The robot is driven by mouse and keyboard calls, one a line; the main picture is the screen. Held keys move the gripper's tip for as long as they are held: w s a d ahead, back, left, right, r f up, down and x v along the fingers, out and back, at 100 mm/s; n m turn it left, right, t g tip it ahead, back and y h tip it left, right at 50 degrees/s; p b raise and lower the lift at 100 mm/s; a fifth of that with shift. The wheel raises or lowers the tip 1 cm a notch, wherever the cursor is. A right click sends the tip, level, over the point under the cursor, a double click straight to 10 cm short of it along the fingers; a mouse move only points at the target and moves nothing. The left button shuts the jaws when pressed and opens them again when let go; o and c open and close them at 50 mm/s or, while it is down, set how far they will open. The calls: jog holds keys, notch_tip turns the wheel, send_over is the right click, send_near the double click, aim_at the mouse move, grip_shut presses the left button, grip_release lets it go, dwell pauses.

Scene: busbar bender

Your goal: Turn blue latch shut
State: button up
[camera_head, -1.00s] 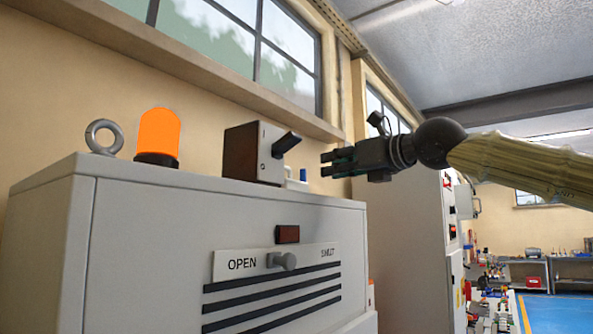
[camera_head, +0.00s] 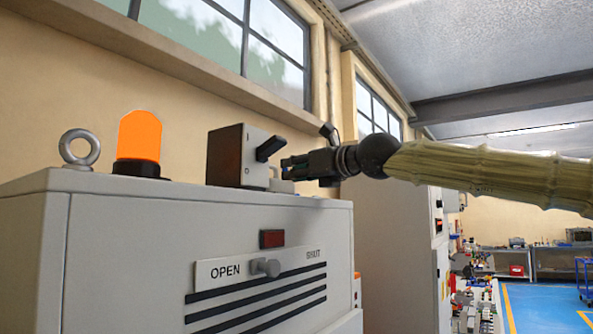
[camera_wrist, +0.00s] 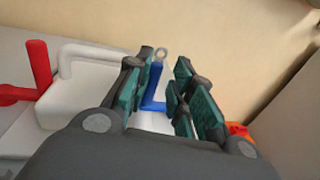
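The blue latch (camera_wrist: 154,88) shows in the wrist view as an upright blue bar with a short foot, on a pale surface. My gripper (camera_wrist: 164,72) is open, and in that view the latch appears between its green-padded fingers. I cannot tell whether either finger touches it. In the head view my gripper (camera_head: 287,168) points left at the top right of the grey cabinet (camera_head: 130,245), just right of the dark switch box. The latch cannot be made out there; the gripper seems to cover it.
The switch box (camera_head: 225,157) has a black lever (camera_head: 270,148) close to my fingertips. A grey knob (camera_head: 268,268) sits between OPEN and SHUT labels. The wrist view shows a red handle (camera_wrist: 40,75) and white pipe (camera_wrist: 90,52).

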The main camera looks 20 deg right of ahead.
jog(key=shift+d, duration=0.2)
jog(key=shift+c, duration=1.1)
jog(key=shift+s, duration=0.15)
grip_shut()
jog(key=shift+a+r, duration=0.1)
jog(key=shift+a, duration=0.1)
jog(key=shift+o, duration=1.1)
grip_release()
jog(key=shift+d, duration=0.25)
jog(key=shift+a, duration=0.3)
jog(key=shift+s+d, duration=0.35)
jog(key=v, duration=1.1)
